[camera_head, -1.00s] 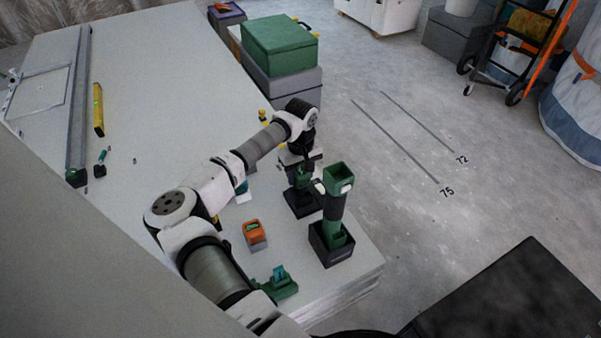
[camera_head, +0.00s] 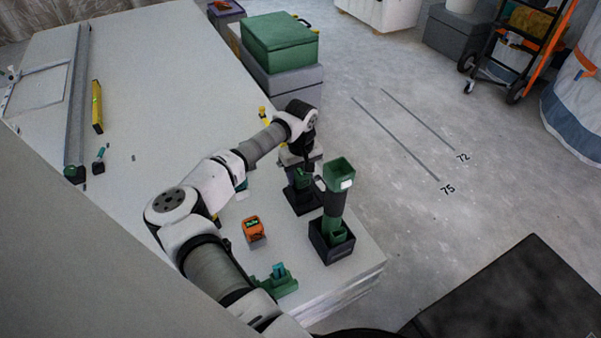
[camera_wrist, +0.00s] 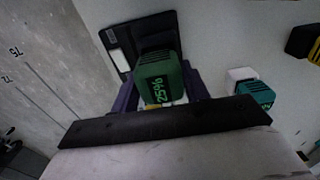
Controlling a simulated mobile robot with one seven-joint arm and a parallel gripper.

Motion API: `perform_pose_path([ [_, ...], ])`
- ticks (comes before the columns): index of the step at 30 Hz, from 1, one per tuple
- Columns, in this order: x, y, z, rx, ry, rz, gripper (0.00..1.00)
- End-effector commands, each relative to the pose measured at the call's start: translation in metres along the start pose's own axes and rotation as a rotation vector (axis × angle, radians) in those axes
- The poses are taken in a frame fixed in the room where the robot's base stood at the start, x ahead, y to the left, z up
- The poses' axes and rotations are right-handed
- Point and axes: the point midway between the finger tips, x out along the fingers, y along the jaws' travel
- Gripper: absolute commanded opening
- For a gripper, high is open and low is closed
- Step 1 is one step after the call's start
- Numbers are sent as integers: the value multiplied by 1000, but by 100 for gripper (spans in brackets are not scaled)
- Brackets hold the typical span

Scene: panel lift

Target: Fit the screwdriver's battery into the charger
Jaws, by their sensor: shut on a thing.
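My gripper (camera_wrist: 160,92) is shut on a green battery (camera_wrist: 158,82) with a lit display reading 25%, seen close up in the wrist view. In the head view the green battery (camera_head: 303,178) is directly above or in a black base (camera_head: 302,203), which looks like the charger. The base shows behind the battery in the wrist view (camera_wrist: 121,38), with a pale label. Whether the battery is seated cannot be told; its lower end is hidden. A green and black tool (camera_head: 334,200), apparently the screwdriver, stands upright in a black holder (camera_head: 330,252) to the right.
An orange block (camera_head: 253,230) with a green display and a green stand (camera_head: 279,284) holding a teal piece are on the table (camera_head: 190,80) near my arm. A teal-topped item (camera_wrist: 257,95) lies right of the gripper in the wrist view. A green case (camera_head: 279,43) is at the back.

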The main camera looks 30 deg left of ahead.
Motion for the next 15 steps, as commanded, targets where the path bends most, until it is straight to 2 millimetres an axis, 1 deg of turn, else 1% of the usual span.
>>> perform_pose_path([
  [15,3,0,0,0,1,0,18],
])
